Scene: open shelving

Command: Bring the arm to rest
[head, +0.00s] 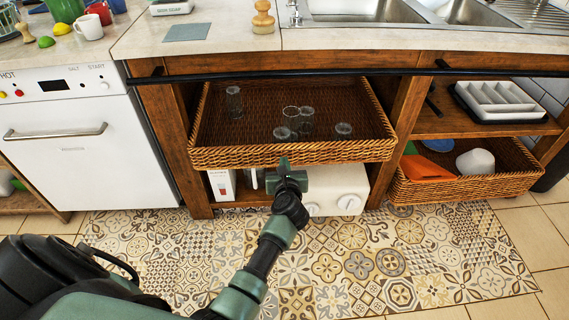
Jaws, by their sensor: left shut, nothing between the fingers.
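My left arm comes in from the lower left and reaches toward the open shelving. My left gripper (284,165) is at the front of the upper wicker basket (290,153), overlapping its front rim in the picture. Its fingers are small and partly blurred; it is shut and holds nothing. Whether it touches the rim cannot be told. Several clear glasses (234,102) stand and lie inside the basket behind it. My right gripper does not show.
A white appliance with knobs (338,190) sits on the lower shelf behind my gripper. A lower right basket (465,187) holds an orange cloth (428,168) and a white bowl (475,162). A white dishwasher (80,140) stands left. The patterned rug (390,265) is clear.

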